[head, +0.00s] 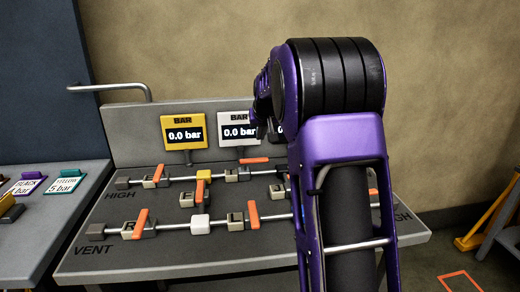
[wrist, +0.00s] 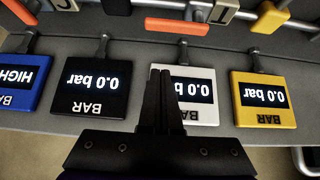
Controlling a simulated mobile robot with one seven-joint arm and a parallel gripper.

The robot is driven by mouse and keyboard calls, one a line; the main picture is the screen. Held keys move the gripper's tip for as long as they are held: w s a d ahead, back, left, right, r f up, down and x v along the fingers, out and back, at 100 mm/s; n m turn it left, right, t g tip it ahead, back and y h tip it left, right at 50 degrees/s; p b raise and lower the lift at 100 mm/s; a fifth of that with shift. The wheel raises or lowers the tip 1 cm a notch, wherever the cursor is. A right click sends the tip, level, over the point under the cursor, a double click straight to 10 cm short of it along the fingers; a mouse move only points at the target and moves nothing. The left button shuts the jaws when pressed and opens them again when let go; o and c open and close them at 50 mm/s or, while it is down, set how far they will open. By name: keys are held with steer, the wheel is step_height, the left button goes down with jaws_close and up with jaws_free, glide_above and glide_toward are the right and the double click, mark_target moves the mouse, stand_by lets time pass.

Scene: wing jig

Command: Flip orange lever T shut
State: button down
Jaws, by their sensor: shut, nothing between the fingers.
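Several orange levers sit on valve blocks along silver pipes on the grey sloped panel in the head view. Their letters are too small for me to tell which is T. One orange lever (head: 254,160) lies sideways along the top pipe; an orange lever lying sideways also shows in the wrist view (wrist: 176,26). Other orange levers point up-slope, such as those at lower left (head: 141,223) and centre (head: 253,214). My gripper (wrist: 160,72) is shut and empty, in front of the white gauge (wrist: 187,95) in the wrist view.
A yellow gauge (head: 183,131) stands along the panel's back edge. A black gauge (wrist: 88,88) and a blue one (wrist: 17,82) show in the wrist view. My purple arm covers the panel's right part. A side table (head: 40,225) with tags stands at left.

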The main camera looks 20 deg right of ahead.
steer(key=x, duration=1)
steer(key=shift+f+b, duration=0.15)
steer(key=shift+b, duration=0.15)
steer(key=shift+s+a+r, duration=0.1)
steer(key=shift+s+r, duration=0.05)
steer(key=shift+s, duration=0.4)
steer(key=shift+s+a+r, duration=0.1)
steer(key=shift+s+r, duration=0.05)
steer(key=shift+s, duration=0.4)
steer(key=shift+s+a, duration=0.15)
steer(key=shift+s, duration=0.75)
steer(key=shift+s+a, duration=0.1)
steer(key=shift+a, duration=0.05)
